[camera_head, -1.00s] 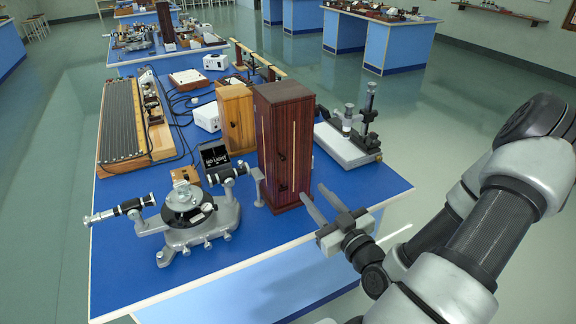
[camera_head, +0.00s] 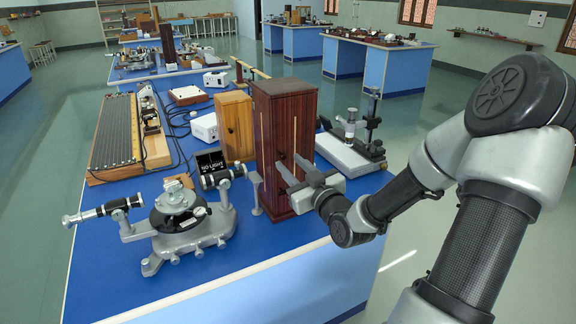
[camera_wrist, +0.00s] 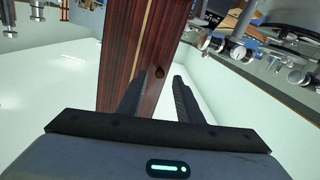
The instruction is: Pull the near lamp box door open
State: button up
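The near lamp box (camera_head: 284,110) is a tall dark red-brown wooden box standing upright at the near right of the blue bench. Its front has a pale vertical strip, and its door looks shut. In the wrist view the striped wood panel (camera_wrist: 130,45) shows a small dark round knob (camera_wrist: 160,72) close to its edge. My gripper (camera_head: 287,159) is in front of the box's lower half, fingers pointing at it. In the wrist view my gripper (camera_wrist: 161,76) is open, with the knob between and just beyond the fingertips. I cannot tell whether the fingers touch the box.
A spectrometer (camera_head: 180,218) stands left of the box. A lighter wooden box (camera_head: 235,125) stands behind it, and a small dark "NO LIGHT" screen (camera_head: 211,162) is to its left. A microscope-like instrument (camera_head: 350,145) stands to the right. The floor at right is open.

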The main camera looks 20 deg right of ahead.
jog(key=shift+w, duration=1.25)
grip_shut()
jog(key=shift+s+d, duration=0.1)
jog(key=shift+d, duration=0.05)
